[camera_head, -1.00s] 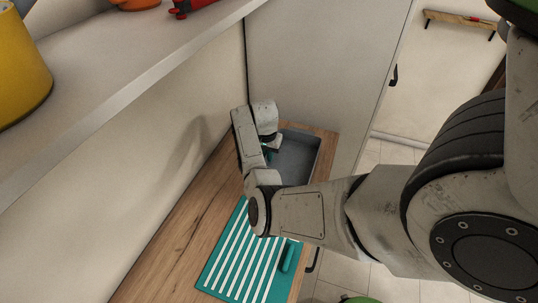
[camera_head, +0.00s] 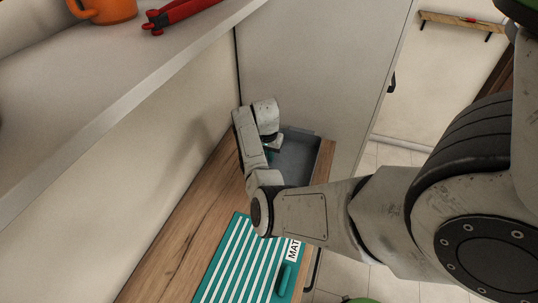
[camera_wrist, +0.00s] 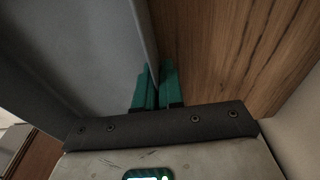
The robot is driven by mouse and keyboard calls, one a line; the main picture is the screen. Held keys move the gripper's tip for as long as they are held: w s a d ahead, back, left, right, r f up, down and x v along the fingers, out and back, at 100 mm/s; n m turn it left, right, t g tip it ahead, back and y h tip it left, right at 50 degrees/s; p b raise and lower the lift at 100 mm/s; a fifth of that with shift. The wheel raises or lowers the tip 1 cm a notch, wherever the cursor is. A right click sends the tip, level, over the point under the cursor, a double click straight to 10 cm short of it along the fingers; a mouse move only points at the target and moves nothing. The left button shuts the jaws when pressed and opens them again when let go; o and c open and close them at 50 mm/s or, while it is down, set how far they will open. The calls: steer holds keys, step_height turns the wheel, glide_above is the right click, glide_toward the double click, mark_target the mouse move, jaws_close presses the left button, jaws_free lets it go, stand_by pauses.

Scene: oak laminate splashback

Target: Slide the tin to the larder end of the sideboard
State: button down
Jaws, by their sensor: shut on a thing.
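The tin (camera_head: 299,158) is a grey, open, straight-sided tray. It lies on the wooden sideboard (camera_head: 190,232) at its far end, close to a tall pale cabinet (camera_head: 315,60); I cannot tell whether they touch. My gripper (camera_head: 271,149) is at the tin's left side, mostly hidden by my wrist in the head view. In the wrist view, the teal fingers of my gripper (camera_wrist: 157,75) are shut on the tin's wall, one on each side. The tin's grey inside (camera_wrist: 85,55) fills the left there, and wood (camera_wrist: 235,45) shows on the right.
A teal striped mat (camera_head: 232,270) with a printed label and a raised teal bar (camera_head: 285,281) lies on the nearer sideboard. A shelf (camera_head: 130,75) overhangs at left, bearing an orange mug (camera_head: 108,10) and a red object (camera_head: 175,14). Bare wood lies between mat and tin.

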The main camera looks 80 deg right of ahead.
steer(key=c, duration=1.2)
jaws_free()
steer(key=shift+r, duration=0.1)
steer(key=r, duration=0.3)
steer(key=a+r+b, duration=0.1)
steer(key=r, duration=0.6)
steer(key=shift+a+r+b, duration=0.15)
steer(key=shift+r+b, duration=0.15)
